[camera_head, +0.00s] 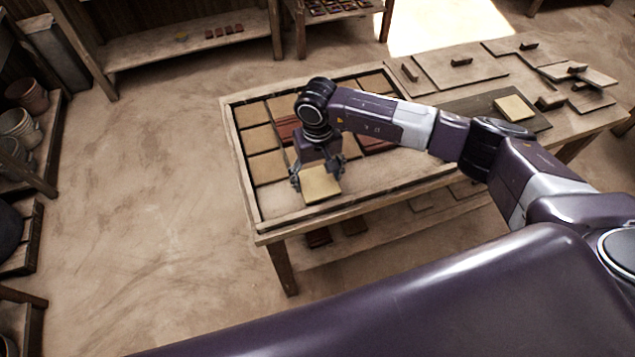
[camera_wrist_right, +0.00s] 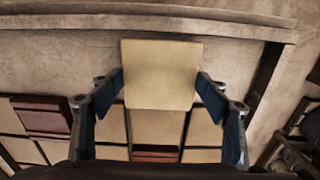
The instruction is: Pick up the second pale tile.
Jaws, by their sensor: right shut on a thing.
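A pale square tile (camera_head: 320,185) is held between the fingers of my right gripper (camera_head: 318,176), over the bare near part of the framed table. In the right wrist view the same tile (camera_wrist_right: 160,70) sits flat between the two blue-padded fingers, one at each side edge. Its height above the table is hard to tell. Another pale tile (camera_head: 514,107) lies on a dark board at the right of the table. My left gripper is not in view.
The wooden table frame (camera_head: 246,190) holds rows of tan tiles (camera_head: 266,167) and some dark red tiles (camera_head: 378,145), partly hidden by my right arm. Thin wooden boards (camera_head: 445,69) lie at the table's far right. Shelves with pots (camera_head: 30,97) stand at the left.

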